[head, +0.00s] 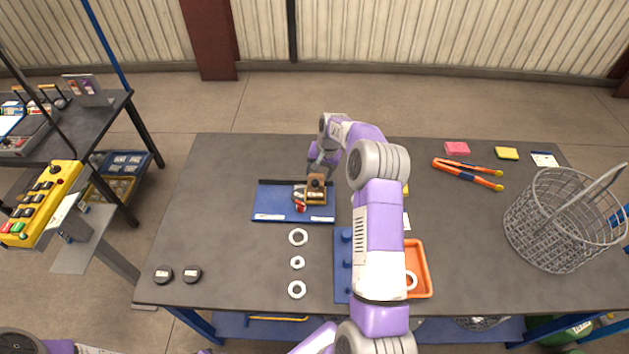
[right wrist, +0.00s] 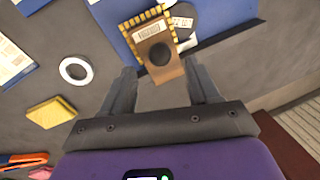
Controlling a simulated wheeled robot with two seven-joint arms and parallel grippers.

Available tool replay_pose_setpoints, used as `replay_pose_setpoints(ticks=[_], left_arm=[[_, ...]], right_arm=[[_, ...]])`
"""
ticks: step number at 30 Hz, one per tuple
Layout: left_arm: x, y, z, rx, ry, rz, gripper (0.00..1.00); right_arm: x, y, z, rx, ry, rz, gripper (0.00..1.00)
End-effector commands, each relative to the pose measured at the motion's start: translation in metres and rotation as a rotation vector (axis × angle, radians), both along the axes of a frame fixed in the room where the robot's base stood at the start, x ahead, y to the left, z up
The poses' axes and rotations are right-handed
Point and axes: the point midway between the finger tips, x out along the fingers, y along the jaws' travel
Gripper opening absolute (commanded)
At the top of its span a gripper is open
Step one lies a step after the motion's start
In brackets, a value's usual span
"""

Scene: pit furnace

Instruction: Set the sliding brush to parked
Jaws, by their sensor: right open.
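The sliding brush appears to be the brown block with a round black knob (head: 316,184). It sits on a blue board (head: 270,198) left of the table's middle, beside a small red and white part (head: 300,206). In the right wrist view the brown block (right wrist: 160,75) has a pale label and yellow-and-black striped edging around it. My right gripper (head: 320,168) is at the block's far side. In the right wrist view its two fingers (right wrist: 160,68) are apart, with the block's near end between or just under their tips; contact cannot be told. My left gripper is out of view.
Rings (head: 298,237) lie in front of the board. My right arm crosses over a blue rack (head: 341,272) and an orange tray (head: 424,262). Tongs (head: 468,174), sponges (head: 507,153) and a wire basket (head: 548,235) are at right.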

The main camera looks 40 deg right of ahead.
Motion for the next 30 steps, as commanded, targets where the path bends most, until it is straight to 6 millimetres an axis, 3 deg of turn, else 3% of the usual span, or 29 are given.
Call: replay_pose_setpoints(ticks=[3,9,20,30], left_arm=[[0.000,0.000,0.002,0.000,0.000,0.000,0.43],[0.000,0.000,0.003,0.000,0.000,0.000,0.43],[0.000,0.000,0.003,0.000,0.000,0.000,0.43],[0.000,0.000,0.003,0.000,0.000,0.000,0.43]], right_arm=[[0.003,0.003,-0.021,0.003,0.002,0.001,0.60],[0.007,0.006,-0.044,0.001,0.000,0.001,0.60],[0.008,0.006,-0.049,0.000,0.000,0.001,0.60],[0.007,0.006,-0.049,0.000,0.000,0.001,0.08]])
